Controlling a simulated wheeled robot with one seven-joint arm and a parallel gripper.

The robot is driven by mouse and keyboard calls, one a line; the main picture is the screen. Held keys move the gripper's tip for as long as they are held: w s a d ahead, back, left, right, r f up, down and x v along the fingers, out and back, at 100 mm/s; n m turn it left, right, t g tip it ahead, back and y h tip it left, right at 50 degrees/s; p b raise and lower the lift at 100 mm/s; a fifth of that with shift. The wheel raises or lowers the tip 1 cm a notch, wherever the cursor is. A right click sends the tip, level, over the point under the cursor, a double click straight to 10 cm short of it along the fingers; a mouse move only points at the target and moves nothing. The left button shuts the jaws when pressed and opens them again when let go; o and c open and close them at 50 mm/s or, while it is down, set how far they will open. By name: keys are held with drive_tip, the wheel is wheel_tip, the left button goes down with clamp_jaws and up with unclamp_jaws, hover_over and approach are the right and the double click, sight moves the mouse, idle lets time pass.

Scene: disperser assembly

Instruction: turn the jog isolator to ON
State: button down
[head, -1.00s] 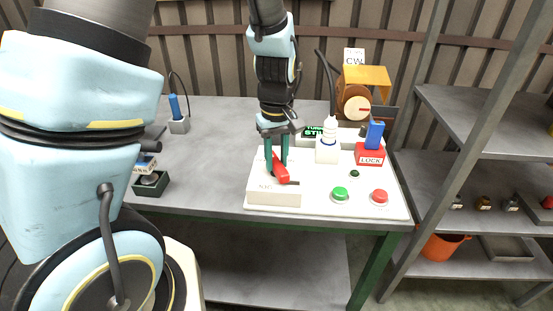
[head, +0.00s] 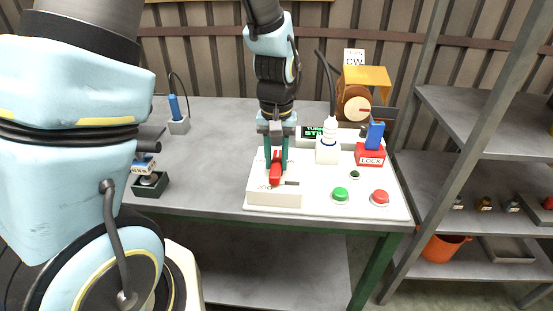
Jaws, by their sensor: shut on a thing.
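The jog isolator is a white box (head: 262,194) at the front left of the white control panel, with a red handle (head: 275,174) on its top. My gripper (head: 276,160) points down over the box, and its two green fingers are shut on the red handle. The handle now points almost straight toward the front of the box. The lettering on the box is too small to read, and the fingers hide part of the handle.
A small display (head: 312,132) stands behind. Bare grey table (head: 215,150) lies to the left.

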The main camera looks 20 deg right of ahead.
sight(276, 162)
drive_tip(key=c, duration=0.6)
unclamp_jaws()
wheel_tip(276, 162, up, 11)
drive_tip(key=b, duration=0.2)
drive_tip(key=shift+f, duration=0.1)
